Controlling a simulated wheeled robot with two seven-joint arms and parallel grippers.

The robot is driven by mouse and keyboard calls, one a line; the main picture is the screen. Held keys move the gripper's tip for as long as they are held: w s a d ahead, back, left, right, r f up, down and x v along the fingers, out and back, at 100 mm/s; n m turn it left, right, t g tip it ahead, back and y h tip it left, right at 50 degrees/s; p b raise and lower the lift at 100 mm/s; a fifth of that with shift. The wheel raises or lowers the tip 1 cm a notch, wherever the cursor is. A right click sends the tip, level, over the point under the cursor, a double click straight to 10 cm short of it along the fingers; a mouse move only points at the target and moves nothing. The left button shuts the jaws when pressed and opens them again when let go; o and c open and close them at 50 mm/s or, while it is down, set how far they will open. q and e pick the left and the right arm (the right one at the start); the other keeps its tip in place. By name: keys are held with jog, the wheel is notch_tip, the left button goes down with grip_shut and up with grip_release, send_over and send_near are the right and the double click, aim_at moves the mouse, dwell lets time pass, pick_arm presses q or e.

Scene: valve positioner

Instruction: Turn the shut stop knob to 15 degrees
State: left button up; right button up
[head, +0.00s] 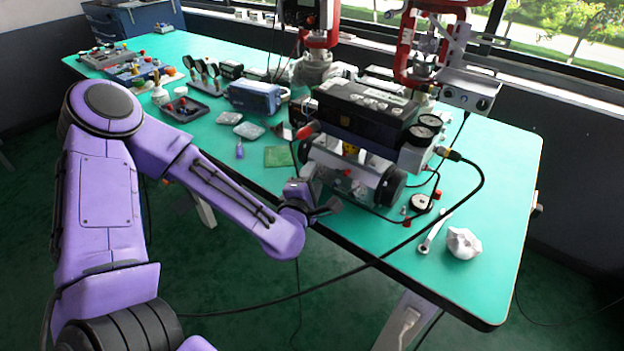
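The valve positioner (362,112) is a black box with round gauges (424,128) at its right end, on the green table. Below it is a silver cylindrical actuator (345,172) with a dark round end cap (391,186). A red knob-like part (307,130) sticks out at the positioner's left end. I cannot tell which part is the shut stop knob; it may be hidden. My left gripper (325,206) is at the table's front edge, just below the actuator's left end. Its fingers are small and blurred, so opening and contact are unclear. My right gripper is out of view.
A black cable (478,190) loops from the positioner past the table's right front. A blue device (254,97) and small parts stand at left. The table's right end is mostly clear.

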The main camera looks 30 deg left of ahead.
pick_arm(q)
jog(key=shift+s+d, duration=0.1)
jog(key=shift+s, duration=0.2)
jog(key=shift+s+d, duration=0.2)
jog(key=shift+s, duration=0.45)
jog(key=s+r+p, duration=0.1)
jog(key=p, duration=0.1)
jog(key=s+d+p, duration=0.1)
jog(key=p, duration=0.1)
jog(key=shift+s+r, duration=0.35)
jog(key=shift+s, duration=0.05)
jog(key=p+v, duration=0.2)
jog(key=f+p+v, duration=0.1)
jog(key=p+v, duration=0.2)
jog(key=shift+s, duration=0.3)
